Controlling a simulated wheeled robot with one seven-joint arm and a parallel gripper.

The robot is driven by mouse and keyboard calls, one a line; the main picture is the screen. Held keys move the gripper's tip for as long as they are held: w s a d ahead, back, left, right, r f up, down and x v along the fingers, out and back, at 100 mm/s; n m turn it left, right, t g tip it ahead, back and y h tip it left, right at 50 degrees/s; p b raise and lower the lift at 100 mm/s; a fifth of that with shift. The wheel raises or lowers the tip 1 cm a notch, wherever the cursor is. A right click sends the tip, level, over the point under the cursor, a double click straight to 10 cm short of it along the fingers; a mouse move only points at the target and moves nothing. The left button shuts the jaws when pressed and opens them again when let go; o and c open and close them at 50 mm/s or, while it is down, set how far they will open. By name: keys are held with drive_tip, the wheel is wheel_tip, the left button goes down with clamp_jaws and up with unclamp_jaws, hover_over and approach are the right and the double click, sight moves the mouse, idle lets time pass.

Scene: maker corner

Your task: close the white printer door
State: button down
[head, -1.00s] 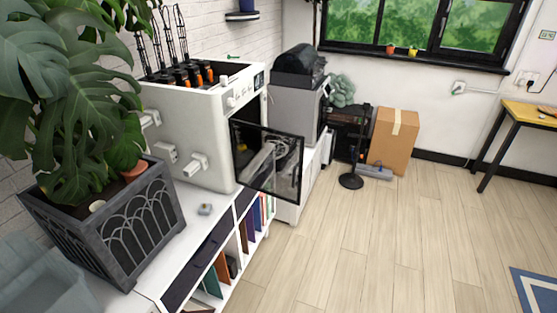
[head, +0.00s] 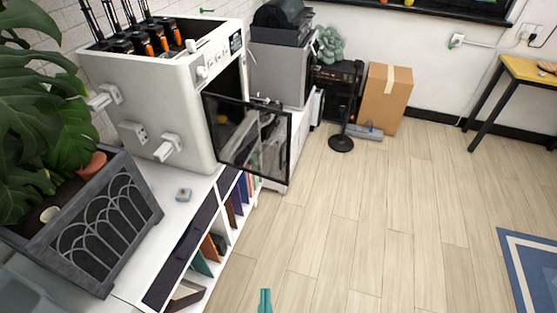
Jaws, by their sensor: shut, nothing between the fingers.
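The white printer (head: 150,95) stands on the low white shelf unit at the left, with a row of orange and black parts along its top. Its door (head: 250,138), a dark-framed see-through panel, stands open. The door swings out from the near edge of the printer's front, over the floor side, and part of the dark opening shows behind it. My gripper (head: 265,301) shows only as teal fingertips at the bottom edge of the head view. They are together and empty, over the floor, well apart from the door; the rest is out of frame.
A grey planter (head: 95,225) with a large leafy plant stands near left. A small grey item (head: 184,195) lies on the shelf top. A cardboard box (head: 385,98) and a black stand (head: 341,143) are at the back. The wooden floor (head: 380,215) in the middle is clear.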

drive_tip(key=w+a+r+h, duration=0.1)
drive_tip(key=w+r, duration=0.4)
drive_tip(key=w, duration=0.6)
drive_tip(key=m+t+h, duration=0.2)
drive_tip(key=m+h, duration=0.1)
approach(281, 153)
drive_tip(key=w, duration=0.4)
drive_tip(key=w+d, duration=0.1)
drive_tip(key=w, duration=0.1)
drive_tip(key=shift+w, duration=0.2)
